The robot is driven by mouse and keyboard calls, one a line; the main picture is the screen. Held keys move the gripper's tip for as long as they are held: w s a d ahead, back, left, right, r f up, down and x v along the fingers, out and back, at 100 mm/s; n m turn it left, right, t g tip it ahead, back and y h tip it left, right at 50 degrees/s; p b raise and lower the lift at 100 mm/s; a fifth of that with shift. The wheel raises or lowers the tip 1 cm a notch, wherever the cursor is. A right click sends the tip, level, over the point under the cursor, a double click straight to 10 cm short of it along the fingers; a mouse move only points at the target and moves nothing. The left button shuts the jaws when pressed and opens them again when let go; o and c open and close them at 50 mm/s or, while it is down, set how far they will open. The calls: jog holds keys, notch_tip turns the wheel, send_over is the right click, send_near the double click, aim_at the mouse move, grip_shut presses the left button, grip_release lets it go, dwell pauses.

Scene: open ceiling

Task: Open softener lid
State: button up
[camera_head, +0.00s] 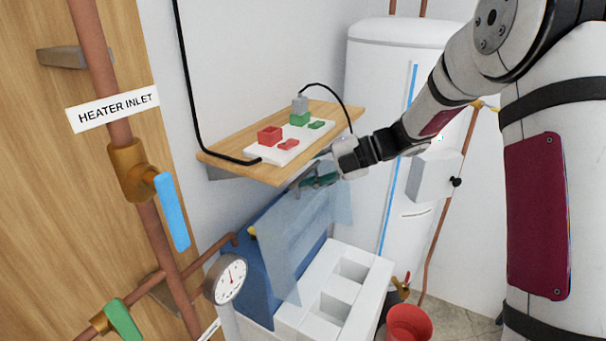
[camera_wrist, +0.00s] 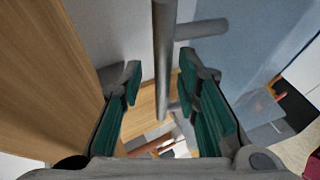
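The softener's translucent blue lid panel (camera_head: 297,245) stands steeply raised in the head view, with a darker blue part (camera_head: 258,262) behind its left side. In the wrist view the blue panel (camera_wrist: 245,45) fills the upper right. A grey bar handle (camera_wrist: 163,55) with side posts runs towards the panel. My gripper (camera_head: 316,181) is at the panel's upper edge, just below the shelf. In the wrist view my gripper's green fingers (camera_wrist: 160,100) are spread wide on either side of the bar's line, with gaps showing. Contact is not visible.
A wooden shelf (camera_head: 225,152) with a white board (camera_head: 262,152) and red and green blocks is close above my gripper. White blockwork with square openings (camera_head: 318,272) is below. A gauge (camera_head: 229,278) and copper pipes are left, a white tank (camera_head: 375,75) behind, a red bucket (camera_head: 408,324) lower right.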

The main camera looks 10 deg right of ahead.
jog(key=v, duration=1.2)
jog(key=s+a+r+n+h, duration=0.2)
jog(key=s+n+h, duration=0.2)
jog(key=s+n, duration=0.55)
jog(key=s+a+r+n+h, duration=0.2)
jog(key=s+n+h, duration=0.1)
jog(key=s+n, duration=0.7)
jog(key=s+d+n+t+h, duration=0.1)
jog(key=s+n, duration=0.4)
jog(key=n, duration=0.5)
jog(key=s+d+n+t+h, duration=0.2)
jog(key=s+d+n+h, duration=0.2)
jog(key=n, duration=0.7)
jog(key=shift+s+d+f+h, duration=0.25)
jog(key=shift+s+f+h, duration=0.2)
jog(key=shift+s, duration=0.3)
